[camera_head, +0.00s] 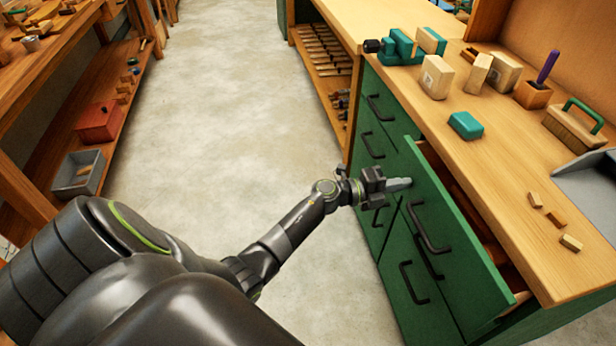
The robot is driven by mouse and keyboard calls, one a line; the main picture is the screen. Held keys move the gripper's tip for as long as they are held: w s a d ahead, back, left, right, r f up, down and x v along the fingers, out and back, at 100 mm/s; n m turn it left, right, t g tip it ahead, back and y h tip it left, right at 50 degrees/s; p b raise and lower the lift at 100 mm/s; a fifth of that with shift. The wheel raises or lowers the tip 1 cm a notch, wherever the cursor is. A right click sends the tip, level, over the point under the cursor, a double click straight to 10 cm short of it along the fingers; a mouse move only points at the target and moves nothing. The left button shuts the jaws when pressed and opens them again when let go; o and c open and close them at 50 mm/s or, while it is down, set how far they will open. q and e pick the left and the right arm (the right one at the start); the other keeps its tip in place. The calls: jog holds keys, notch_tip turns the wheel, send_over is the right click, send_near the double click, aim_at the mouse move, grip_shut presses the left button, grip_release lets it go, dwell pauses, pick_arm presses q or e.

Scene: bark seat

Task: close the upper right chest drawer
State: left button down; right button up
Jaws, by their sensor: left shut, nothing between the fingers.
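The upper right chest drawer (455,250) stands pulled out from the green chest, its green front away from the cabinet and wooden insides showing behind it. Its dark bar handle (428,229) is on the front face. My left gripper (404,184) is shut and empty, its fingertips at the left part of this drawer front, left of the handle. I cannot tell whether they touch it. My left arm reaches in from the lower left. My right gripper is not in view.
The other drawers of the chest (372,143) look shut. The wooden benchtop (500,150) above holds a green vise (398,47), wooden blocks, a teal block (466,125) and a brush (572,127). The concrete floor (215,120) left of the chest is clear.

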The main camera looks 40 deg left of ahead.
aim_at(424, 178)
pick_arm(q)
jog(key=b+x, duration=0.1)
jog(key=x, duration=0.5)
jog(key=shift+w+d, duration=0.1)
jog(key=shift+w, duration=0.15)
jog(key=shift+d+r, duration=0.1)
jog(key=shift+r, duration=0.2)
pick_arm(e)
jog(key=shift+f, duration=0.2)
